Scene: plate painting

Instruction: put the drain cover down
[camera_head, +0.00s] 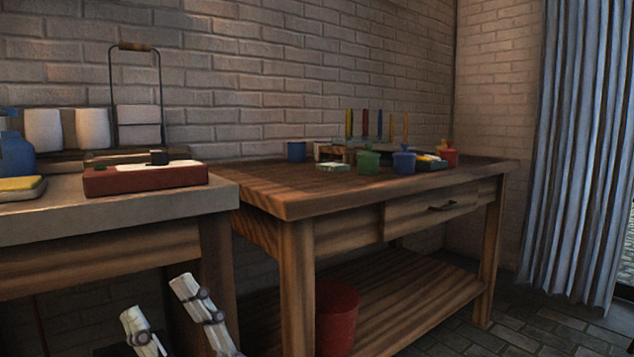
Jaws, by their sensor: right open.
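I cannot make out a drain cover for certain in the head view. A small dark block (159,157) sits on a red box with a pale top (145,182), near the right end of the grey counter (120,217). My right gripper (157,297) shows at the bottom left, in front of and below the counter. Its two pale fingers are apart, and I see nothing between them. My left gripper is out of view.
A blue bottle (15,155) and a yellow-topped item (20,188) stand at the counter's left. The wooden table (290,201) holds several colored pots and brushes towards the back; its front left is clear. A red bucket (336,318) stands below. A blue curtain (580,150) hangs right.

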